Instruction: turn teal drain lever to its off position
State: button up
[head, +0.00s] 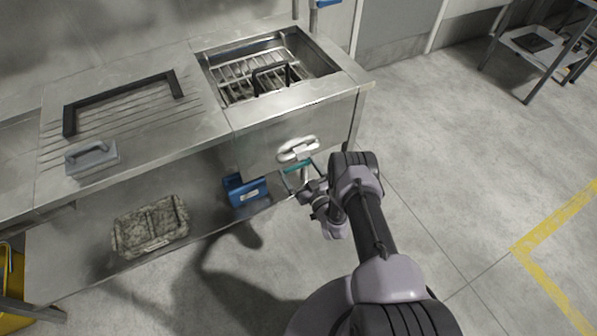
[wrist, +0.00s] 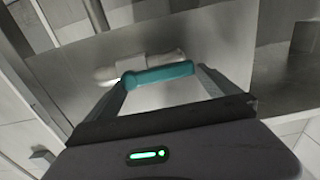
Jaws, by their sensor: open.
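In the wrist view the teal lever (wrist: 158,75) lies crosswise, slightly tilted, between the fingertips. In the wrist view my gripper (wrist: 163,80) is open, with one finger at each end of the bar. I cannot tell whether the fingers touch it. The lever's mount is hidden.
A blue box (head: 246,190) and a mottled tray (head: 150,226) are on the lower shelf. The sink basin (head: 270,67) is above.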

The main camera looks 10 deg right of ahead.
jog(key=shift+w, duration=0.1)
jog(key=c, duration=1.7)
jog(key=shift+c, duration=0.2)
